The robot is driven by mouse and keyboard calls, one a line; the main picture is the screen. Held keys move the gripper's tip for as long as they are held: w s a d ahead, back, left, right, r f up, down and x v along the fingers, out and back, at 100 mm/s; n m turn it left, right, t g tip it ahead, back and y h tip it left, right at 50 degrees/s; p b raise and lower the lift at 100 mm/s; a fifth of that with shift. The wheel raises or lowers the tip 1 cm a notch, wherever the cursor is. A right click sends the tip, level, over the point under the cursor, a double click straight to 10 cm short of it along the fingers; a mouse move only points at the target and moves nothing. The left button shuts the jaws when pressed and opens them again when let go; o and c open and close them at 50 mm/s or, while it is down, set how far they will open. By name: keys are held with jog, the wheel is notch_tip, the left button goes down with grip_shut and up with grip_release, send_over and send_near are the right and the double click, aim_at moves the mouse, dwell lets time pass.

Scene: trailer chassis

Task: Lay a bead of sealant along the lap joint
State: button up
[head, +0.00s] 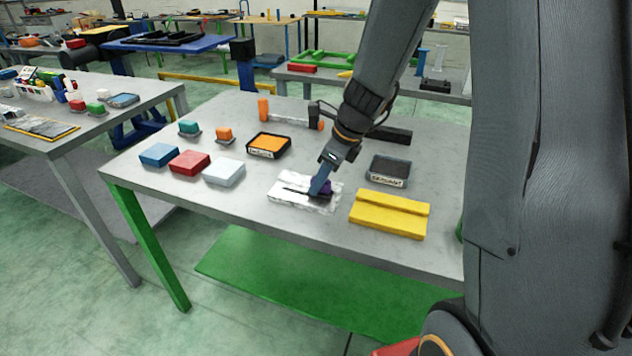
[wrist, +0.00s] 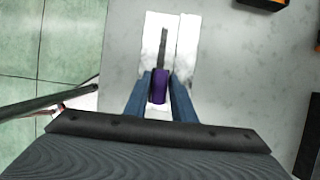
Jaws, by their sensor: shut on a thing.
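My gripper (head: 321,188) is shut on a purple-handled tool (wrist: 158,88) with a thin dark strip for a tip. The tip points away from the fingers over a white, mottled flat piece (head: 287,200). In the wrist view this white piece (wrist: 188,40) has a thin lengthwise line, just right of the tip. I cannot tell whether the tip touches it. A yellow stepped block (head: 388,219) lies to its right. No label shows which piece has the lap joint. I see no clear bead.
Blue (head: 159,154), red (head: 189,162) and white (head: 224,172) blocks lie at left. An orange-filled tray (head: 268,145) and a dark tray (head: 388,170) stand behind the white piece. An orange-ended grey object (head: 288,120) lies farther back. The table's front strip is clear.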

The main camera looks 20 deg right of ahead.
jog(key=shift+s+d+f, duration=0.4)
jog(key=shift+d, duration=0.1)
jog(key=shift+s+d+b, duration=0.25)
jog(key=shift+d+b, duration=0.1)
jog(key=shift+b, duration=0.05)
jog(key=shift+s+d+f+b, duration=0.1)
jog(key=shift+s+d+b, duration=0.05)
jog(key=shift+b, duration=0.2)
jog(key=shift+w+a+r+p, duration=0.2)
jog(key=shift+a, duration=0.2)
jog(key=shift+w+a+r+p, duration=0.15)
jog(key=shift+a+r+p, duration=0.05)
jog(key=shift+a, duration=0.2)
jog(key=shift+w+a+f, duration=0.15)
jog(key=shift+w+a, duration=0.05)
jog(key=shift+a, duration=0.05)
jog(key=shift+w+a+p, duration=0.1)
jog(key=shift+w+p, duration=0.15)
jog(key=shift+p, duration=0.05)
jog(key=shift+w+a+p, duration=0.4)
jog(key=shift+a, duration=0.2)
jog(key=shift+p+v, duration=0.8)
jog(key=shift+v, duration=0.45)
jog(key=shift+w+a+r+p, duration=0.35)
jog(key=shift+r+p, duration=0.25)
jog(key=shift+p, duration=0.1)
notch_tip(320, 180, up, 4)
jog(key=p, duration=0.4)
jog(key=shift+r+p, duration=0.15)
jog(key=shift+p, duration=0.2)
